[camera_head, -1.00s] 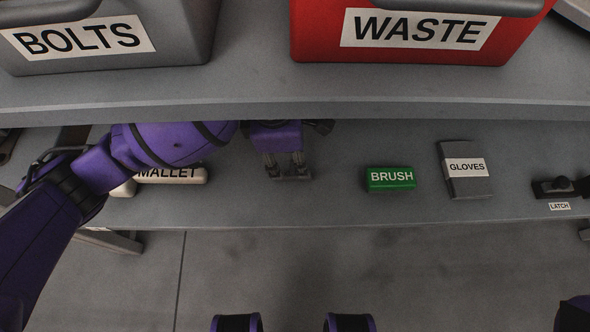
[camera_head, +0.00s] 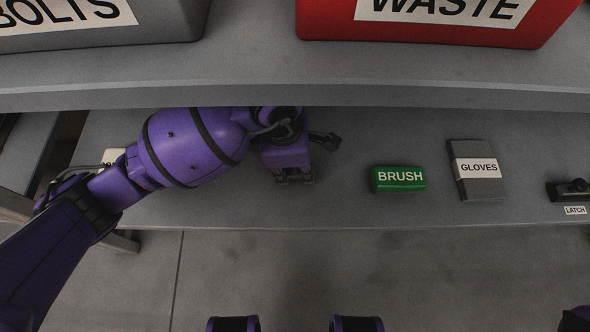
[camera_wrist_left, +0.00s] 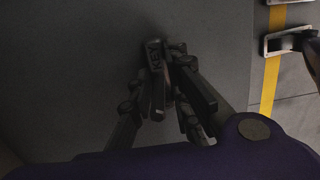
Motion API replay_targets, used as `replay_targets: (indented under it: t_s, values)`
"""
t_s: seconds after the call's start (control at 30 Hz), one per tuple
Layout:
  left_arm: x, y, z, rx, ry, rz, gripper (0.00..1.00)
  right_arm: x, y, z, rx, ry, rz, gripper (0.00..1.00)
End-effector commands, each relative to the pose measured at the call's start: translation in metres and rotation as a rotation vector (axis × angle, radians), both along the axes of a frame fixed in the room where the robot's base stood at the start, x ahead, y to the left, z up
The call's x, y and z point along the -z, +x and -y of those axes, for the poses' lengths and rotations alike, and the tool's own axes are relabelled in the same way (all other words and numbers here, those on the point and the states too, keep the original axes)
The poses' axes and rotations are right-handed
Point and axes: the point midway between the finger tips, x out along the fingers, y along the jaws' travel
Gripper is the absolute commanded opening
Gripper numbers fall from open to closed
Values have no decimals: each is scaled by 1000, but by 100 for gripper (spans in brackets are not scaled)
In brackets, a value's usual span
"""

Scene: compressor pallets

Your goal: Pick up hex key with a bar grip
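The fingers stand apart and look open; I see no clear firm contact. In the head view my left gripper (camera_head: 294,178) points down at the lower shelf under the upper shelf's edge, and it hides the key there. My right gripper is not in view.
The green brush block (camera_head: 399,179), the grey gloves pack (camera_head: 477,180) and the latch (camera_head: 572,190) lie to the right on the lower shelf (camera_head: 345,205). The upper shelf (camera_head: 330,70) with the grey bolts bin (camera_head: 150,30) and red waste bin (camera_head: 430,30) overhangs it.

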Motion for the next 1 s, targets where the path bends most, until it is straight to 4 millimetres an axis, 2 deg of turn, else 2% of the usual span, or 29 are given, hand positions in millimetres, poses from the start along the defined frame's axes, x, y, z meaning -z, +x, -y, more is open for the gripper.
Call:
replay_targets:
  t_s: [0.53, 0.67, 0.83, 1.0]
  values:
    - [-6, 1, 0, 1, -1, 2, 0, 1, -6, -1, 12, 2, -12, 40]
    - [-18, 1, 0, 0, -1, 5, 0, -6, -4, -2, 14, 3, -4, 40]
    - [-43, 1, 0, 0, 0, 6, 0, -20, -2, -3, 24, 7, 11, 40]
    - [-39, -40, 0, 4, -1, 0, 0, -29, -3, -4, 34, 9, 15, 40]
